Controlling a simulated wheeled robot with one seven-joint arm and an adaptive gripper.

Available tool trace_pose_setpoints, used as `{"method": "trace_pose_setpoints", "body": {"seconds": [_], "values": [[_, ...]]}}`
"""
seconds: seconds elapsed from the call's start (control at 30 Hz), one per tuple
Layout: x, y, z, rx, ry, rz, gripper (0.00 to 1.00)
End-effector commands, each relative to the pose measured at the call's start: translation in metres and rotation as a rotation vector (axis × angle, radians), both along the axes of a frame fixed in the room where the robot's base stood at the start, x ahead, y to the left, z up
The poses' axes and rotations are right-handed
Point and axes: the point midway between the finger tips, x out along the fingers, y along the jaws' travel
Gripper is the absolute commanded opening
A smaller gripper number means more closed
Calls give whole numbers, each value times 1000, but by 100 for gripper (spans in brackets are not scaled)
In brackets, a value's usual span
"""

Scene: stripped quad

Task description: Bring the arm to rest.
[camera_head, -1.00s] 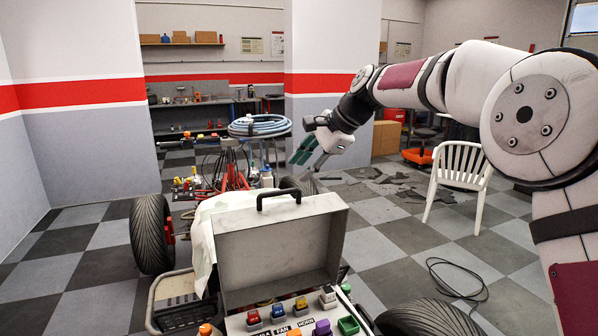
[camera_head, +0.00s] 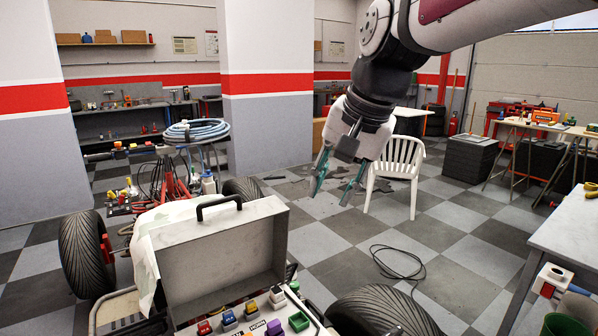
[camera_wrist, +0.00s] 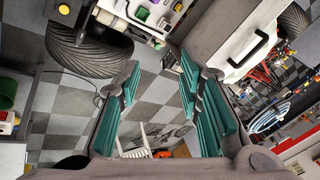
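My gripper (camera_head: 338,178) hangs in the air from my raised arm, right of the open grey case and in front of the white chair in the head view. Its two green-padded fingers are apart. In the wrist view my gripper (camera_wrist: 165,100) also shows spread fingers with nothing between them but the distant floor. No object is held.
The open case (camera_head: 215,262) with coloured switches stands on the stripped quad, whose black tyre (camera_head: 86,254) shows at left. A white chair (camera_head: 397,165) stands behind my gripper. A grey table (camera_head: 570,235) is at right. Checkered floor lies open between.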

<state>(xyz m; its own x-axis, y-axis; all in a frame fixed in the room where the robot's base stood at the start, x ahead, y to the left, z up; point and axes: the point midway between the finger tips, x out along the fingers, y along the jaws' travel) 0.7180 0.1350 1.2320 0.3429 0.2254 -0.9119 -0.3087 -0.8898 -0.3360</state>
Motion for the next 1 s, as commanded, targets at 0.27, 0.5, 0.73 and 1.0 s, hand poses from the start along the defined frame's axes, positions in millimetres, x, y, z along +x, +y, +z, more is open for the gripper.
{"method": "trace_pose_setpoints", "body": {"seconds": [0.27,0.5,0.73,1.0], "values": [[-125,-83,-18,-203,-49,133,33],[-213,-126,-58,-322,-56,252,33],[-246,-138,-80,-362,-53,307,33],[-247,-139,-82,-365,-52,310,33]]}}
